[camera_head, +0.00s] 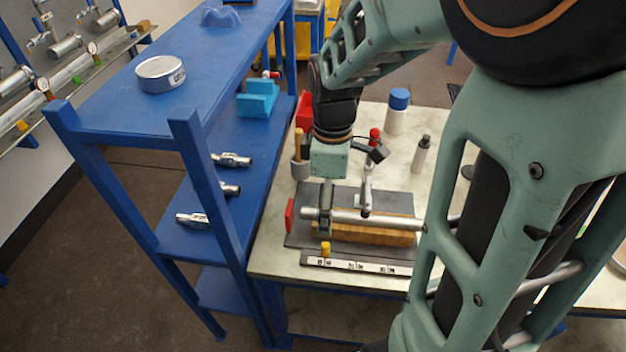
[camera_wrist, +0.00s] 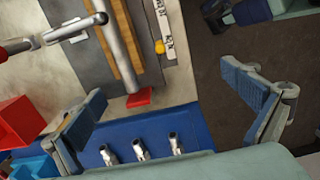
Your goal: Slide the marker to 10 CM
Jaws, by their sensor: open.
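The marker is a small yellow block (camera_head: 326,248) on the strip with the white printed scale (camera_head: 360,265), near the strip's left end in the head view. The marker (camera_wrist: 159,47) and part of the scale (camera_wrist: 170,30) also show in the wrist view, where the print is too small to read surely. My gripper (camera_wrist: 175,105) is open and empty, its two fingers spread wide. In the head view, a finger of my gripper (camera_head: 327,208) hangs in front of the pipe, above and behind the marker. The gripper looks apart from the marker.
A metal pipe (camera_head: 375,218) lies along a wooden block (camera_head: 370,236) just behind the scale. A red block (camera_head: 290,215) stands left of it. A blue shelf (camera_head: 180,232) with several metal fittings adjoins the table's left side. Bottles (camera_head: 397,116) stand farther back.

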